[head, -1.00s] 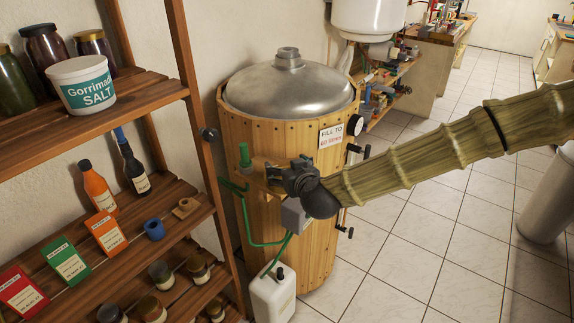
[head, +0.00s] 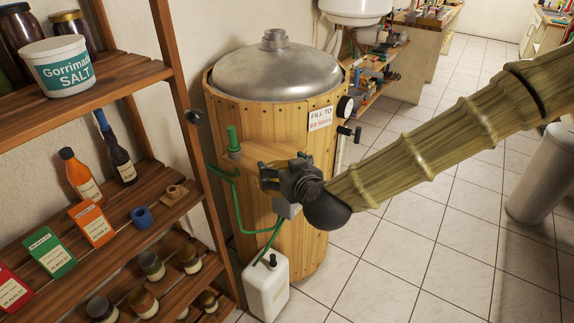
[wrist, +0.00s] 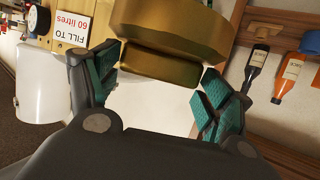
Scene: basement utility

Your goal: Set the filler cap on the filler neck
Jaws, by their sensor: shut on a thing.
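My gripper (head: 268,178) is in front of the wooden-staved barrel (head: 318,150) in the head view. In the wrist view its teal-padded fingers (wrist: 158,95) are shut on a brass-coloured round piece, seemingly the filler cap (wrist: 165,68), with a wide part and a narrower step. In the head view I cannot make the cap out clearly behind my gripper. A short metal neck (head: 274,36), perhaps the filler neck, stands on top of the barrel's domed metal lid (head: 275,72). My gripper is well below it, apart from it.
A wooden shelf rack (head: 140,75) with a salt tub (head: 60,62), bottles, packets and jars stands at the left. A green-handled valve (head: 233,140) and green pipe (head: 240,205) run beside the barrel to a white canister (head: 266,290).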

